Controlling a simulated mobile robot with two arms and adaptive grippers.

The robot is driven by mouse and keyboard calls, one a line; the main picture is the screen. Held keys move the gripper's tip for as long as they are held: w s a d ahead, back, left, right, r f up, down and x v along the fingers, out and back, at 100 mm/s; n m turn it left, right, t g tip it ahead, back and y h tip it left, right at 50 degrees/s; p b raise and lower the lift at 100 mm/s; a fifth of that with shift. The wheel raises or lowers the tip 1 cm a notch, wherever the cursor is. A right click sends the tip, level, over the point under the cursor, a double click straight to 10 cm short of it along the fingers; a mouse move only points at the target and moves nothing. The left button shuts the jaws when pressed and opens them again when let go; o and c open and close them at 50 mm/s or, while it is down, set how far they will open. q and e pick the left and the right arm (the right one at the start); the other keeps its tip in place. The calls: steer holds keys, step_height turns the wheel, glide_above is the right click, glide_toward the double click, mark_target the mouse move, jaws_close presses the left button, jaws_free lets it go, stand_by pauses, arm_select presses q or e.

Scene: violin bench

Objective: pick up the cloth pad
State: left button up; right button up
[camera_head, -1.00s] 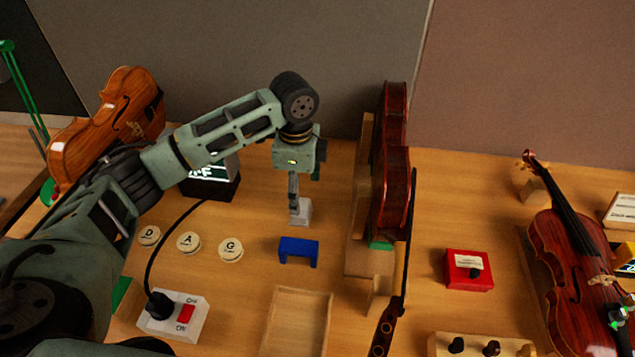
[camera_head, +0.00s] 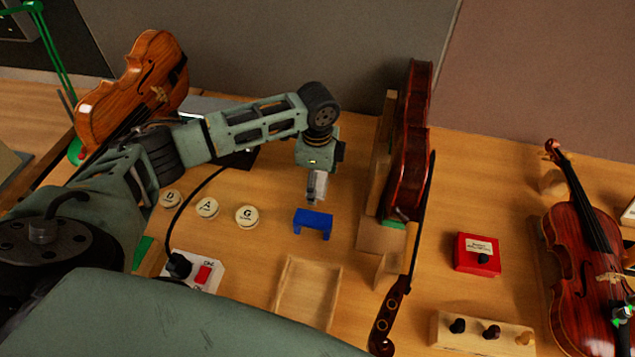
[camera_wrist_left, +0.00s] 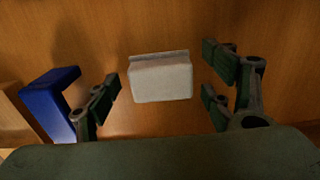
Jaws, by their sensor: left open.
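The cloth pad is a pale grey-white block (camera_wrist_left: 160,80) on the wooden bench, in the middle of the left wrist view. In the head view it (camera_head: 320,188) shows just behind the blue block, partly covered by my gripper. My left gripper (camera_head: 314,184) points down over the pad. In the left wrist view its open fingers (camera_wrist_left: 161,88) stand on either side of the pad, with a visible gap on both sides. I cannot tell whether the fingertips are level with the pad. My right gripper is not in view.
A blue bridge-shaped block (camera_head: 313,222) stands close in front of the pad. A wooden tray (camera_head: 307,290) lies nearer. An upright violin (camera_head: 412,140) in a wooden stand is to the right. Round lettered tins (camera_head: 207,208) and a switch box (camera_head: 197,271) are to the left.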

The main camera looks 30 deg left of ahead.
arm_select(q)
steer(key=shift+c, duration=0.5)
steer(key=c, duration=1.1)
steer(key=shift+r, duration=0.15)
step_height(320, 180, up, 10)
steer(key=shift+f+b, duration=0.1)
steer(key=shift+b, duration=0.8)
